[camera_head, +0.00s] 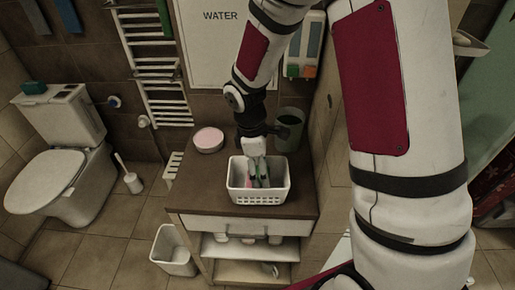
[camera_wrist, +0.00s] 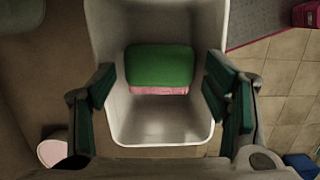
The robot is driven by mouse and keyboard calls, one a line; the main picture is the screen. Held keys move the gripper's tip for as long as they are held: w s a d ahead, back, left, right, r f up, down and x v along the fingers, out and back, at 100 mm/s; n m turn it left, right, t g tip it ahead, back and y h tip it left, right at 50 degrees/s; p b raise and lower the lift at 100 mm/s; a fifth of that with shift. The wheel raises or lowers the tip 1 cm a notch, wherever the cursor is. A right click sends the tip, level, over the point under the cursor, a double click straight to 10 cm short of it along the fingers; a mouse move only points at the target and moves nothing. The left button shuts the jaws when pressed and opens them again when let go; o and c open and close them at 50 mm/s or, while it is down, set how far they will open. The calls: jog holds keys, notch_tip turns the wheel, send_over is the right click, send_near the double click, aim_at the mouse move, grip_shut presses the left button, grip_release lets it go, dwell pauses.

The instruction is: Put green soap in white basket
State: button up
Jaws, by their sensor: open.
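The white basket (camera_head: 260,197) stands on the brown cabinet top; its inside fills the middle of the wrist view (camera_wrist: 160,125). The green soap (camera_wrist: 159,65) lies in the basket, against a pink piece (camera_wrist: 158,91) that shows along its edge. My gripper (camera_head: 258,182) points down into the basket opening in the head view. Its dark green finger pads are spread wide on either side of the soap in the wrist view (camera_wrist: 160,98), apart from it and holding nothing. In the head view the fingers hide most of the basket's contents.
A round pink-topped dish (camera_head: 208,139) sits left of the basket and a dark cup (camera_head: 290,129) behind it to the right, both on the cabinet top (camera_head: 195,180). A white bin (camera_head: 173,252) stands on the floor. A toilet (camera_head: 60,165) is at the left.

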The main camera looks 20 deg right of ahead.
notch_tip(320, 180, up, 11)
jog(key=a, duration=0.2)
jog(key=s+d+r+m+t, duration=0.1)
jog(key=s+r+m+t, duration=0.2)
jog(key=s+r+m, duration=0.3)
jog(key=s+d+r+m+t+y, duration=0.1)
jog(key=s+d+r+m+t, duration=0.1)
jog(key=s+r+m, duration=0.5)
jog(key=s+r+t, duration=0.1)
jog(key=s+r, duration=0.1)
jog(key=s, duration=0.2)
jog(key=shift+s+d+r+m+y, duration=0.25)
jog(key=shift+s+d+m+y, duration=0.05)
jog(key=shift+s, duration=0.05)
